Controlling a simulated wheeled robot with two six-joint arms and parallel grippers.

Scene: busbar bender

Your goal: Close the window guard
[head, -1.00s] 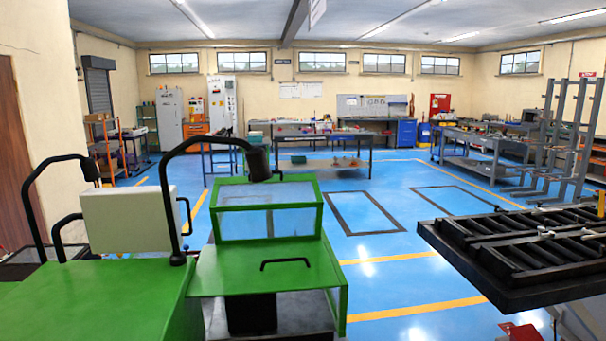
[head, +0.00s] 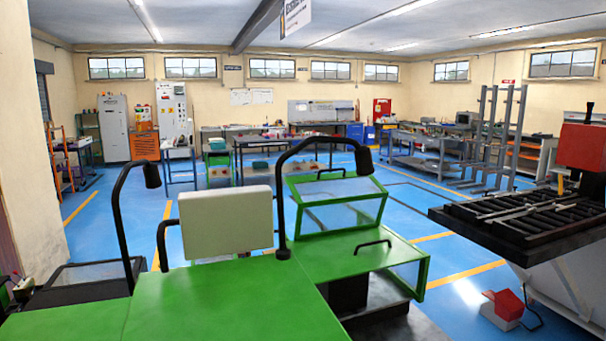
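The window guard (head: 338,205) is a green-framed box with clear panels on the green busbar bender (head: 215,300), right of the middle in the head view. Its sloping clear top panel has a black handle (head: 317,173) at the upper edge. I cannot tell for sure whether the guard is open or closed. A second black handle (head: 373,244) lies on the green deck in front of it. Neither of my grippers shows in the head view.
Black gooseneck lamps (head: 125,225) and a pale box (head: 226,222) stand on the bender's left part. A machine with a black slatted bed (head: 525,220) stands at right, with a red foot pedal (head: 503,304) on the floor. Blue floor (head: 445,290) lies clear between the machines.

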